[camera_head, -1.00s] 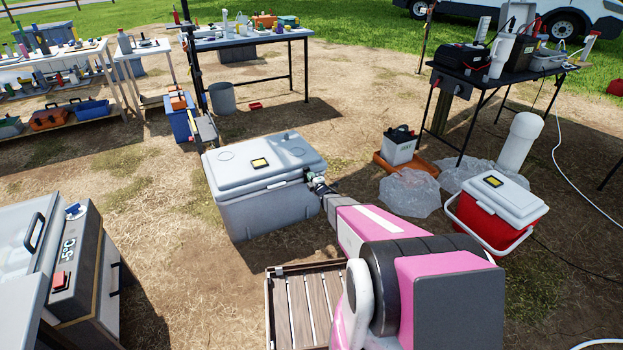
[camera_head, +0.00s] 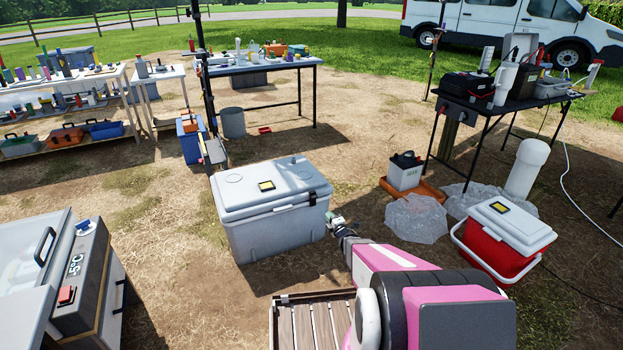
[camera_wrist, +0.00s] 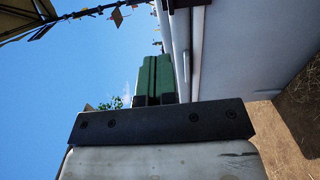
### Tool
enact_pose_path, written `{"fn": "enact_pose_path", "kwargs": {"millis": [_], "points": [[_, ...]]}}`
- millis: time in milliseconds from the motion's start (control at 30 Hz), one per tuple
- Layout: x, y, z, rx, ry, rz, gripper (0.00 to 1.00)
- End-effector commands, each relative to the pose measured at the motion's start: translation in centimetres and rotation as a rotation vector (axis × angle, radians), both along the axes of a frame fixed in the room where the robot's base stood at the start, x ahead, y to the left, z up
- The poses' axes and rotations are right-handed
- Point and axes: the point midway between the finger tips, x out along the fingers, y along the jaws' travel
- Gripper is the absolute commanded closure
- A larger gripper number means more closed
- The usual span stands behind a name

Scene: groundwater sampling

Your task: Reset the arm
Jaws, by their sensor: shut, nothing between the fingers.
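My gripper (camera_head: 336,221) is at the end of my pink and white arm, low beside the right end of the large grey cooler (camera_head: 270,232). In the wrist view its green fingers (camera_wrist: 155,75) are closed together with nothing between them. They point up in that picture, with blue sky behind. A pale grey wall, probably the cooler's side, runs close along the right of the fingers. Whether they touch it I cannot tell. My arm hides part of the ground in front.
A red cooler (camera_head: 490,255) with a white lid stands right of my arm, near clear plastic bags (camera_head: 416,218) and a battery in an orange tray (camera_head: 425,192). A slatted wooden platform (camera_head: 300,325) is close in front. A freezer box (camera_head: 75,285) stands left. Bare dirt lies between.

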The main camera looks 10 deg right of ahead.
Motion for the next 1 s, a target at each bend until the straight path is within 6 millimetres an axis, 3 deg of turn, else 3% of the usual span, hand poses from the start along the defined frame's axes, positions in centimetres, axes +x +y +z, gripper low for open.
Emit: {"fn": "enact_pose_path", "kwargs": {"millis": [167,367,567,767,1000], "points": [[0.0,-0.3,0.9,0.032,0.058,-0.035,1.00],[-0.4,-1.4,3.5,0.163,0.264,-0.177,1.00],[-2.7,-2.5,6.3,0.367,0.527,-0.378,1.00],[-7.3,-2.7,8.9,0.596,0.792,-0.611,1.00],[-15.3,-1.3,12.4,0.854,1.097,-0.913,1.00]]}}
